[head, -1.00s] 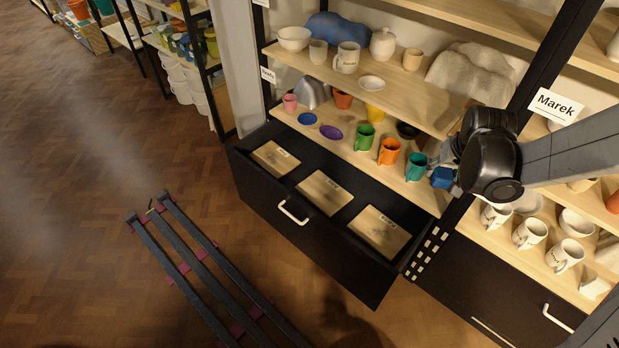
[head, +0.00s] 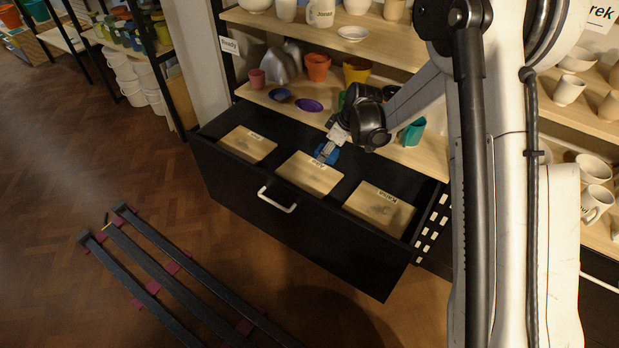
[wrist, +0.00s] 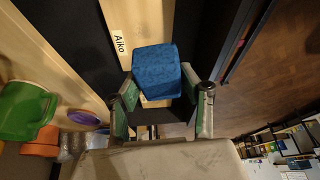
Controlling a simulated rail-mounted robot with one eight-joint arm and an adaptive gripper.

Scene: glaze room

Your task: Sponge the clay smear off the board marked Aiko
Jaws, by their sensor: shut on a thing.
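The board marked Aiko (wrist: 139,20) is pale wood and shows in the wrist view with its name label readable. In the head view it appears to be the middle board (head: 308,178) of three in the open black drawer. My gripper (wrist: 165,90) is shut on a blue sponge (wrist: 155,68), one green-padded finger on each side. In the head view my gripper (head: 328,148) holds the sponge (head: 332,157) over the back right part of the middle board. I cannot tell whether the sponge touches the wood. A faint greyish patch shows on this board; the sponge hides part of it.
Two other boards lie in the drawer, left (head: 248,144) and right (head: 379,206). The drawer's front wall and handle (head: 277,199) stand out into the room. Just behind is a shelf with a purple dish (head: 309,105) and a teal mug (head: 413,132). A dark rack (head: 175,270) is on the floor.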

